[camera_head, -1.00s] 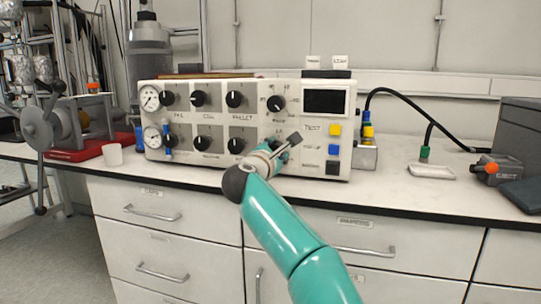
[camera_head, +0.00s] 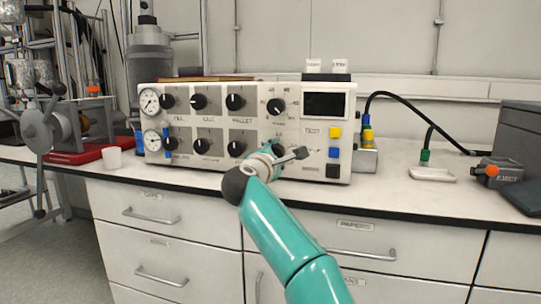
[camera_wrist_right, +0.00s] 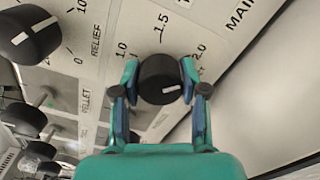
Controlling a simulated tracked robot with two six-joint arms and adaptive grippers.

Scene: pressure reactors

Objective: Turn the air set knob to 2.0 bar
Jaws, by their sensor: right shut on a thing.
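In the right wrist view, a black round knob (camera_wrist_right: 158,72) sits on the white panel, with printed marks 1.0, 1.5 and 2.0 around it. Its white pointer line shows on the face, towards the lower right. Part of its name label is hidden. My right gripper (camera_wrist_right: 160,88) is shut on this knob, one finger on each side. In the head view, my right gripper (camera_head: 283,153) is at the lower middle of the white control panel (camera_head: 310,135), and it hides the knob there. My left gripper is not in view.
Several other black knobs, one of them a dial knob (camera_head: 276,106), stand close above and left of the gripper. Two gauges (camera_head: 150,98) are at the panel's left. Right of the gripper are yellow, blue and black buttons (camera_head: 334,152). The bench (camera_head: 400,190) is clear in front.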

